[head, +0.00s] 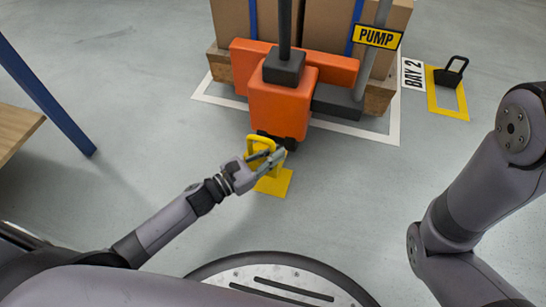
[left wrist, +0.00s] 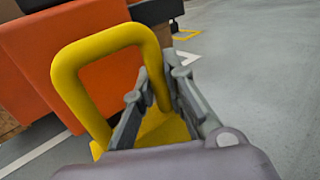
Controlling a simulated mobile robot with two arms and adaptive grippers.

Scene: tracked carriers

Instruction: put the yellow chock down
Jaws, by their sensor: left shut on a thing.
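The yellow chock (head: 258,143) has a tall loop handle. My right gripper is out of view.
A black chock (head: 450,73) stands in a yellow floor outline by the BAY 2 label (head: 412,75). Boxes (head: 326,25) and a PUMP sign (head: 377,37) are behind the truck. A bench (head: 15,130) with a blue leg is at left. Floor between is clear.

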